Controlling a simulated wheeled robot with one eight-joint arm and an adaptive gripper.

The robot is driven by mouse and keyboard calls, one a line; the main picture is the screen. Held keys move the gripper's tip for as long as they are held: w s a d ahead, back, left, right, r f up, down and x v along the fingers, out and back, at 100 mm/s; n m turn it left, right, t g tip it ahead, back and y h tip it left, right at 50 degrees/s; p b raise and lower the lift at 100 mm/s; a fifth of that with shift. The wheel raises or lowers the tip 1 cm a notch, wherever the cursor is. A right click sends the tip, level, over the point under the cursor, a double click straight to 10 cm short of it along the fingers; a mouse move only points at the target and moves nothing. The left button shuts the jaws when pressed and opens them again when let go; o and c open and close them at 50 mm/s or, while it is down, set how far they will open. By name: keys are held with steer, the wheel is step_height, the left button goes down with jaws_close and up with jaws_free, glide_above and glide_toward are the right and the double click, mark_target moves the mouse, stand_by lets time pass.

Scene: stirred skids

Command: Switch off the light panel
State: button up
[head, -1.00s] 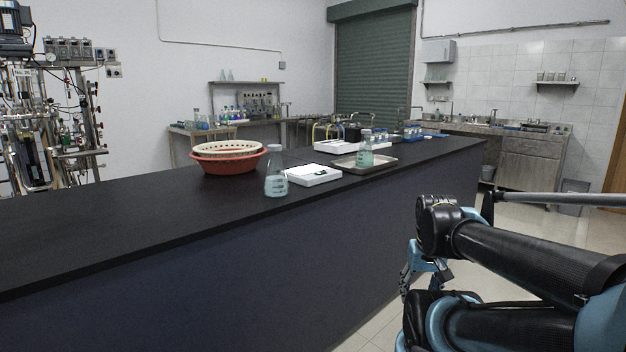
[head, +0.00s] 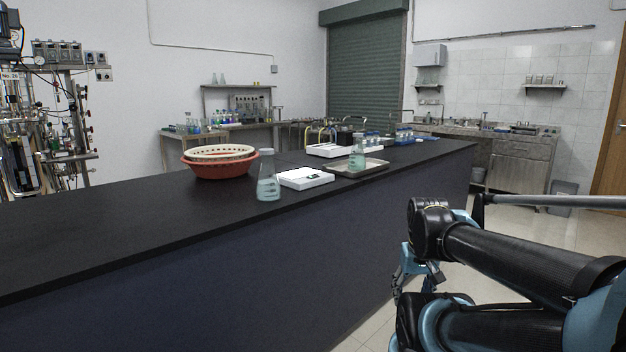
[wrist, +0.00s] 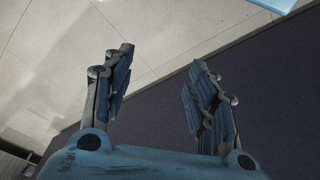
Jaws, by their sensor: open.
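My gripper (wrist: 160,75) is open and empty in the wrist view, its two blue fingers spread apart above pale floor tiles and beside the dark side of the bench. In the head view my gripper (head: 402,275) hangs low at the right, beside the bench and partly hidden by my arm. I cannot clearly identify a light panel. Small plates (head: 104,75) that may be switches or sockets are on the wall at the left. A flat white device (head: 318,178) with a small dark patch lies on the bench, and I cannot tell whether it is lit.
The long black bench (head: 120,230) crosses the view. It carries a red basket (head: 215,169), a conical flask (head: 268,187) and a metal tray (head: 375,168) with a bottle (head: 357,155). Lab equipment (head: 45,130) stands at the left. Floor is free right of the bench.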

steer(key=shift+s+r, duration=0.2)
steer(key=c, duration=0.4)
steer(key=shift+s+a+r, duration=0.1)
steer(key=shift+r, duration=0.25)
steer(key=c, duration=0.5)
steer(key=w+a+r+n+y, duration=0.1)
steer(key=w+a+r+n, duration=0.1)
steer(key=w+r, duration=0.4)
steer(key=w+a+r+n+t+y, duration=0.1)
steer(key=w+a+r, duration=0.4)
steer(key=w, duration=0.3)
steer(key=w+a+r+n+t+y, duration=0.1)
steer(key=w+a+r+n, duration=0.1)
steer(key=w+r, duration=0.5)
steer(key=shift+w+a+r+n, duration=0.3)
steer(key=shift+w+a, duration=0.1)
steer(key=shift+a, duration=0.25)
jaws_close()
steer(key=w+a+r+n+y, duration=0.1)
steer(key=w+a+r, duration=0.3)
steer(key=w, duration=0.3)
steer(key=w+a+r+n+t+y, duration=0.1)
steer(key=w+a+r+n, duration=0.1)
steer(key=w+a+r, duration=0.2)
steer(key=w+a+r+n+t+y, duration=0.1)
steer(key=w+a+r, duration=0.4)
steer(key=w, duration=0.5)
steer(key=shift+w+a+n, duration=0.25)
steer(key=shift+a+n, duration=0.05)
steer(key=shift+a, duration=0.55)
